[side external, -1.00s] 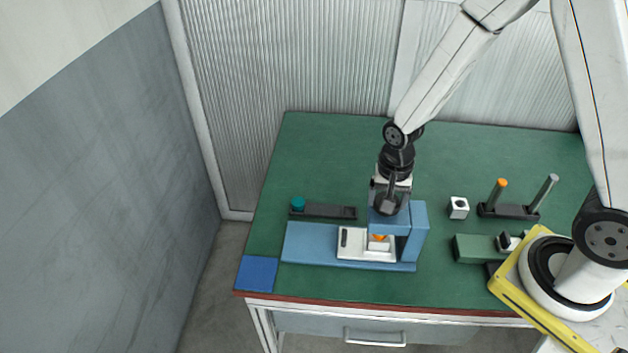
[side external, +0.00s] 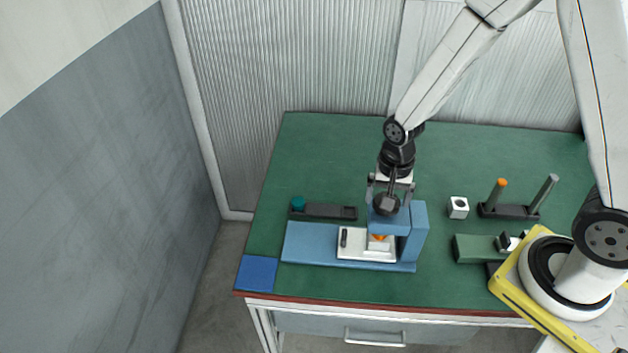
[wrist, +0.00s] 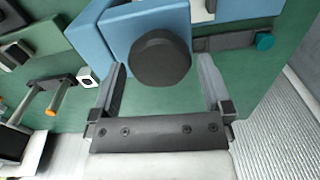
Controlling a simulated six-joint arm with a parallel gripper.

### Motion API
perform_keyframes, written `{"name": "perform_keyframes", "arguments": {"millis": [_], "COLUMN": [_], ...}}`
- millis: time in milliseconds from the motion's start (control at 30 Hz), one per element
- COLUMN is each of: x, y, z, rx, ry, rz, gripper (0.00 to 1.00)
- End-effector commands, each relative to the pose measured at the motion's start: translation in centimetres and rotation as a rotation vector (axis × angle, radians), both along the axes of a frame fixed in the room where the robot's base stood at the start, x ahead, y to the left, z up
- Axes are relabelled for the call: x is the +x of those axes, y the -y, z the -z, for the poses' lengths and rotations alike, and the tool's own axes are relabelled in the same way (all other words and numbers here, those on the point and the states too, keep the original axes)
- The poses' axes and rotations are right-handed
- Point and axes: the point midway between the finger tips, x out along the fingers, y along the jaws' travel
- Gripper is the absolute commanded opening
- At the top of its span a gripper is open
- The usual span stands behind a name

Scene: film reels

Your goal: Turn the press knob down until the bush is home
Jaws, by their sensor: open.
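The dark round press knob (wrist: 160,57) sits on top of the blue press (side external: 417,230); in the side view the knob (side external: 386,205) is just below my gripper. My gripper (wrist: 162,80) is open, its two fingers standing apart on either side of the knob with visible gaps. It is also above the press in the side view (side external: 388,199). Under the press head, an orange bush (side external: 378,237) shows at a white block on the white plate (side external: 352,253). How far the bush is seated is too small to tell.
A dark rack with a teal piece (side external: 298,204) lies behind the press. A white block with a hole (side external: 458,208), a stand with orange-topped and grey posts (side external: 508,211), and a green fixture (side external: 474,249) stand to the right. A blue pad (side external: 257,272) marks the front left corner.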

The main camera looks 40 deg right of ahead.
Motion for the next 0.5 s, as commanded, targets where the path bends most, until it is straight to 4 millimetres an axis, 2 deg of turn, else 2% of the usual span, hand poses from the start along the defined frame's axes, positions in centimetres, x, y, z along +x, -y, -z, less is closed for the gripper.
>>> {"name": "perform_keyframes", "arguments": {"millis": [500], "x": [0.0], "y": [0.0], "z": [-4.9], "rx": [0.0], "ry": [0.004], "rz": [0.0], "gripper": [1.0]}}
